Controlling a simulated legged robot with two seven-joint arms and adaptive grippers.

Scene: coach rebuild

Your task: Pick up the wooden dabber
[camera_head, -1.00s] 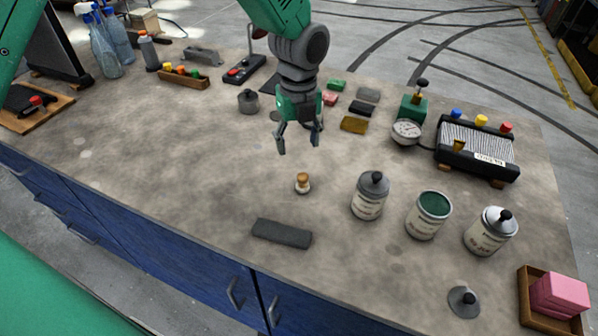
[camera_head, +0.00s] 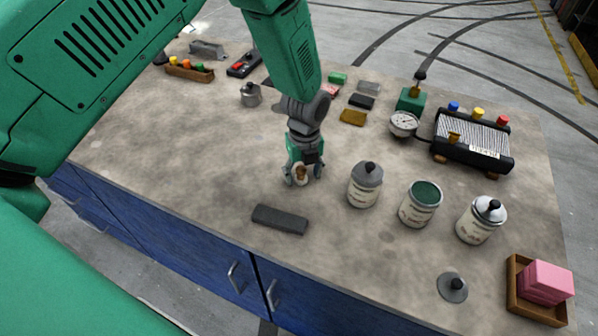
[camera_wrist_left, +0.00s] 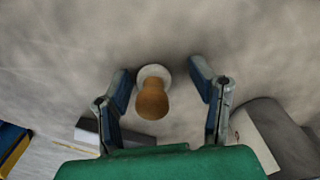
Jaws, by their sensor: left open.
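The wooden dabber (camera_head: 299,173) stands on the worktop, with a brown wooden knob and a pale round base. It also shows in the left wrist view (camera_wrist_left: 152,98), seen from above and standing between the two fingers, nearer the left finger. My left gripper (camera_head: 303,176) is down around it, its fingers on either side. In the left wrist view my left gripper (camera_wrist_left: 160,85) is open, with clear gaps between both fingers and the dabber. My right gripper is not in view.
A dark flat block (camera_head: 279,219) lies in front of the dabber. A grey-lidded can (camera_head: 365,186) stands close to the right, with an open green can (camera_head: 420,204) and another lidded can (camera_head: 481,220) beyond. The worktop (camera_head: 185,165) left of the gripper is clear.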

